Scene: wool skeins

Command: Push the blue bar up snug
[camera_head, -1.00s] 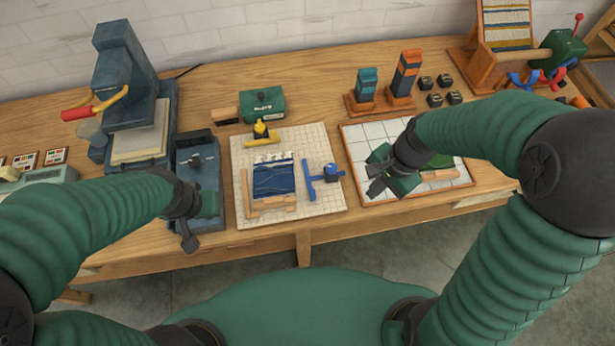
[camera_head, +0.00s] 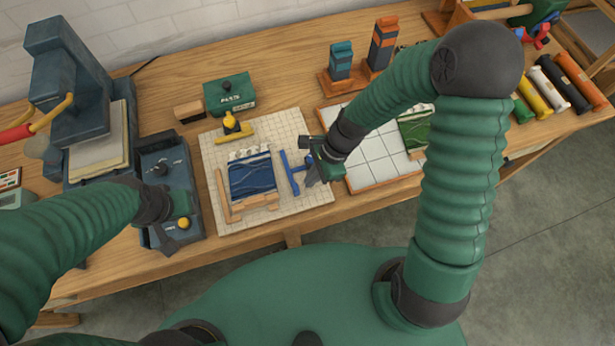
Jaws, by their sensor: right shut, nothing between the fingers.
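The blue bar (camera_head: 290,172) lies on the pale gridded board (camera_head: 315,196), right of the folded blue wool (camera_head: 251,176). A narrow light gap shows between bar and wool. A wooden corner fence (camera_head: 223,196) runs along the wool's left and near sides. A yellow bar (camera_head: 235,136) with a knob lies beyond it. My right gripper (camera_head: 309,170) is shut and empty, just right of the blue bar, hiding the bar's right-hand part; I cannot tell whether they touch. My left gripper (camera_head: 170,232) is at the near edge of a dark blue box; its fingers are unclear.
The dark blue box (camera_head: 160,155) stands left of the board. A white tiled tray (camera_head: 368,165) with green wool (camera_head: 416,130) lies to the right. A green box (camera_head: 230,93) stands behind the board. A large press (camera_head: 68,75) is at the left.

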